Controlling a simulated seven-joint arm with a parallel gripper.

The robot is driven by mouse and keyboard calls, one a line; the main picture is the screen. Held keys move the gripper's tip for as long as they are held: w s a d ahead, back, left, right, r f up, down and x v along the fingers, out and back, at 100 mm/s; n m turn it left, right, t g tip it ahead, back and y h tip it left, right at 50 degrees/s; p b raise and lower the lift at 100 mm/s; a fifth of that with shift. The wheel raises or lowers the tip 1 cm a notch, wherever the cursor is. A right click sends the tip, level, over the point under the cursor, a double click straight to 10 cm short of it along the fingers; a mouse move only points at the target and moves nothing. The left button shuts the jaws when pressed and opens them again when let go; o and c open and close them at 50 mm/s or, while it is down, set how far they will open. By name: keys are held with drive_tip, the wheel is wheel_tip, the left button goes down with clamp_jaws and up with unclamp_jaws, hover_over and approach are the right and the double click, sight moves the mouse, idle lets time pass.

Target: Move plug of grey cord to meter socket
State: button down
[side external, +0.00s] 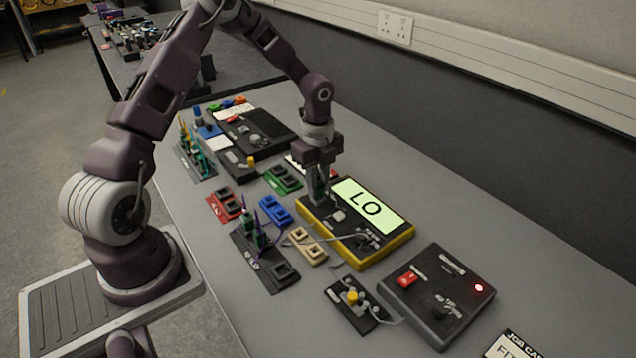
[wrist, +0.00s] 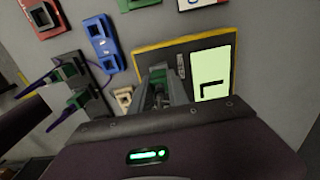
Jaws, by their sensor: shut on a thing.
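The meter (side external: 385,255) is a yellow-edged black box with a lit green screen reading LO; it also shows in the wrist view (wrist: 207,40). My gripper (side external: 318,198) points down over the meter's left end. In the wrist view my gripper (wrist: 160,92) is shut on a small dark greenish plug (wrist: 158,76), mostly hidden between the fingers. Whether the plug touches the meter or is seated in a socket I cannot tell. A thin grey cord (side external: 300,243) runs beside the tan socket block toward the meter's front face. Its end at the gripper is not clear.
Red (side external: 225,205), blue (side external: 275,209), green (side external: 283,179) and tan (side external: 307,246) socket blocks lie left of the meter. A black block with green plugs and purple cords (side external: 262,255) stands nearby. A dark box with a red switch (side external: 437,295) sits in front right.

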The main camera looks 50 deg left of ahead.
drive_tip(key=shift+f, duration=0.35)
idle(0.3)
drive_tip(key=c, duration=1.2)
unclamp_jaws()
drive_tip(key=shift+r, duration=2.5)
drive_tip(key=shift+r, duration=2)
